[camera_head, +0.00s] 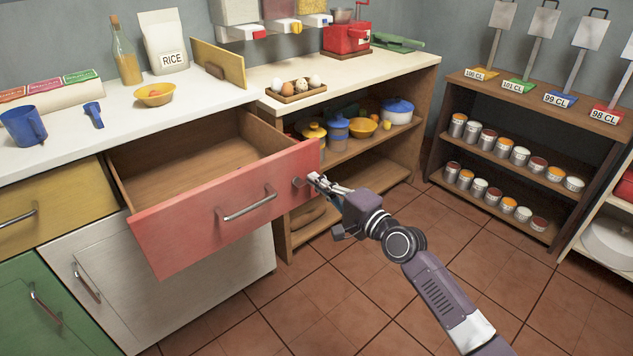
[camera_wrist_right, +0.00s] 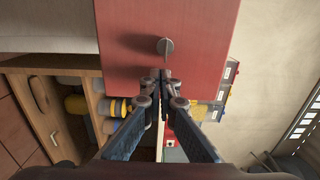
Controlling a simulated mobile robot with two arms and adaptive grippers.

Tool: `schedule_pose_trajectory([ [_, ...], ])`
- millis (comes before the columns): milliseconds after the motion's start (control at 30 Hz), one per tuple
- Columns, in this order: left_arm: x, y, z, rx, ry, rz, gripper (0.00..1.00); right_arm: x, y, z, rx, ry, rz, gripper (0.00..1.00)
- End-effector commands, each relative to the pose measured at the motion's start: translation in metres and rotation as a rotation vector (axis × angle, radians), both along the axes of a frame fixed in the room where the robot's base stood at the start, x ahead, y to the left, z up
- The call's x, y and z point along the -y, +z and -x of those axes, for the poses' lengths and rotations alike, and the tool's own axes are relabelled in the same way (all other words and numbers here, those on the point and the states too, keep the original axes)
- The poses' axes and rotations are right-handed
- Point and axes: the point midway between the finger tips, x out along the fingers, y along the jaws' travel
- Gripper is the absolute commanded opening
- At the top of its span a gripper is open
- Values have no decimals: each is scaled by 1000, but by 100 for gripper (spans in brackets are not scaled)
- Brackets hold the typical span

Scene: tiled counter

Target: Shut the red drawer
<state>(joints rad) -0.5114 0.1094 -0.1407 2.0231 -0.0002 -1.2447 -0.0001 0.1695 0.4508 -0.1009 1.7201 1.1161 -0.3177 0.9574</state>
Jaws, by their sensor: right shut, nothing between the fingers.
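The red drawer (camera_head: 185,236) is pulled well out of the counter, and its inside is empty where I see it. My left gripper is not in view.
A yellow drawer (camera_head: 60,205), a white door (camera_head: 160,290) and a green door (camera_head: 40,300) are around it. An open shelf (camera_head: 350,150) with pots stands to the right. A wooden rack (camera_head: 535,130) holds several cans. The tiled floor (camera_head: 300,320) in front is clear.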

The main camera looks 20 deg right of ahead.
Motion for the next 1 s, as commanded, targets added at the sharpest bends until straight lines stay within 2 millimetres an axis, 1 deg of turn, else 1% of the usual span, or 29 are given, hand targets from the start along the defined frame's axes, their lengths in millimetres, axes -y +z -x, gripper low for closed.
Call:
schedule_pose_trajectory([
  [100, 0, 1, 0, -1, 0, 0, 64, -1, 0, -3, -1, 0, 1, 0],
  [467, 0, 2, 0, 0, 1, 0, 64, -1, 0, -4, 0, 0, 1, 0],
  [633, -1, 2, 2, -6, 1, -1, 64, -6, 0, -15, 2, 0, 0, 0],
  [667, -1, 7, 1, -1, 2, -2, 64, -7, 0, -18, 2, 0, -1, 0],
  [700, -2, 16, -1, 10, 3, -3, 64, -9, 0, -24, 3, 0, -1, 0],
  [767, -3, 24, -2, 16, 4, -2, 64, -12, 0, -34, 3, 0, -2, 0],
  [867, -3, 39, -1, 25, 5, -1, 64, -20, 0, -53, 3, 1, -2, 0],
  [1000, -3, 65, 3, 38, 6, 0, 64, -29, 0, -79, 3, 1, 0, 0],
])
